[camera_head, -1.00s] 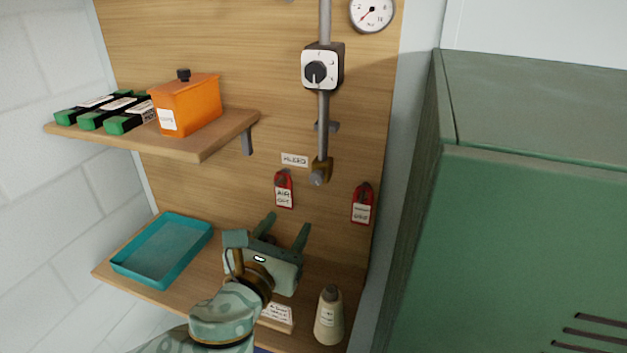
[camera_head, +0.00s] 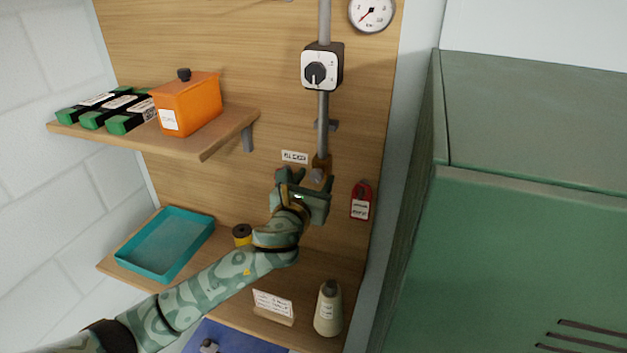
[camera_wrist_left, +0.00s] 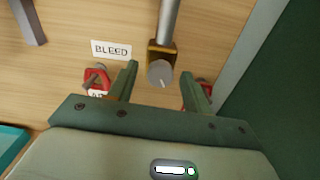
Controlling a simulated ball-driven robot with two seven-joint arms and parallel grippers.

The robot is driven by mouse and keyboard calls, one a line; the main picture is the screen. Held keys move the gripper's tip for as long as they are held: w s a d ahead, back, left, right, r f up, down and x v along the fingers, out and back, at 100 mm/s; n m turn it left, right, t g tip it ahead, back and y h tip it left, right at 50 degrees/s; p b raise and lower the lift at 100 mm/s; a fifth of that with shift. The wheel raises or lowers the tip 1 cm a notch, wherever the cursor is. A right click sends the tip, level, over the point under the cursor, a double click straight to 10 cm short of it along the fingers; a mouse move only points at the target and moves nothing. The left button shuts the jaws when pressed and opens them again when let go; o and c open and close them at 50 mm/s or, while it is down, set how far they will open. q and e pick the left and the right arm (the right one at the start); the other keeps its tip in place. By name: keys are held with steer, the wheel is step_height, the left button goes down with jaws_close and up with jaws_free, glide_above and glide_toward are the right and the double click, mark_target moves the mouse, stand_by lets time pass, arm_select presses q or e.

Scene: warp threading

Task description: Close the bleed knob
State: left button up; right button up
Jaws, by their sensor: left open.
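The bleed knob (camera_head: 318,176) is a small grey round knob on a brass block at the lower end of the vertical grey pipe. A white BLEED label (camera_head: 294,157) is on the board to its left. In the left wrist view the knob (camera_wrist_left: 160,73) shows a pale line on its face, and it lies between my two finger tips. My left gripper (camera_head: 305,178) is open, just below and around the knob in the picture; I cannot tell whether the fingers touch it. My right gripper is not in view.
A red tag (camera_head: 361,201) hangs right of the knob; another red tag (camera_wrist_left: 97,80) hangs left. A selector dial (camera_head: 320,70) and a gauge (camera_head: 372,13) are above. A bottle (camera_head: 328,309) and a teal tray (camera_head: 165,244) stand below. A green cabinet (camera_head: 530,220) bounds the right.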

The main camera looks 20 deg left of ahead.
arm_select(q)
steer(key=c, duration=1)
steer(key=shift+o, duration=0.2)
